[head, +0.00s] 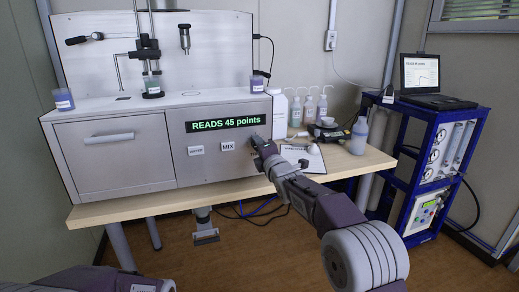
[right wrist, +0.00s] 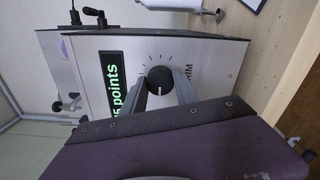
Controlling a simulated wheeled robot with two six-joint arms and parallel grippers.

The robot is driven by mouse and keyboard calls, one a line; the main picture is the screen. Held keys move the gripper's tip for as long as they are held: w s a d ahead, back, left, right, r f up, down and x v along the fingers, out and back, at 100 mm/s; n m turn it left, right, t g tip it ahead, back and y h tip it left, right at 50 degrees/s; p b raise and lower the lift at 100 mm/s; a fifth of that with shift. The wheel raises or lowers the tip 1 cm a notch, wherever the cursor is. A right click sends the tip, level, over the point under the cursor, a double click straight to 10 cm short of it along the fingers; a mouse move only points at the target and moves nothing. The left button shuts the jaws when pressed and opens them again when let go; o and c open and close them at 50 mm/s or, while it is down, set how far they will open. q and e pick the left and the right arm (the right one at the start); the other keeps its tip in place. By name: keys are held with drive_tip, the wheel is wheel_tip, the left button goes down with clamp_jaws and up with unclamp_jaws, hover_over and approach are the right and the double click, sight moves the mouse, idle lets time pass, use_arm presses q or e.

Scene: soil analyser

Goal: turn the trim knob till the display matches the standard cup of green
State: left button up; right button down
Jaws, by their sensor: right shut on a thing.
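The grey analyser (head: 115,155) stands on the table, and its black display (head: 226,124) reads "READS 45 points" in green. The dark round trim knob (right wrist: 159,79) sits on the front panel inside a ring of tick marks, its white pointer line visible. My right gripper (head: 255,138) is at the right end of the panel, its two fingers shut on the knob, one on each side. A cup with green contents (head: 153,86) stands under the central stand; its label is too small to read. Of my left arm only a link shows at the bottom left; its gripper is out of view.
MIX (head: 228,146) and WATER (head: 196,150) buttons are left of my right gripper. A bluish cup (head: 63,99) and a purplish cup (head: 258,83) stand on the analyser. Bottles, a clipboard (head: 303,158) and a blue cart (head: 415,172) with a laptop (head: 428,82) are to the right.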

drive_tip(key=shift+f, duration=0.1)
drive_tip(key=c, duration=0.9)
unclamp_jaws()
drive_tip(key=shift+c, duration=0.2)
drive_tip(key=shift+s, duration=0.1)
drive_tip(key=v, duration=0.9)
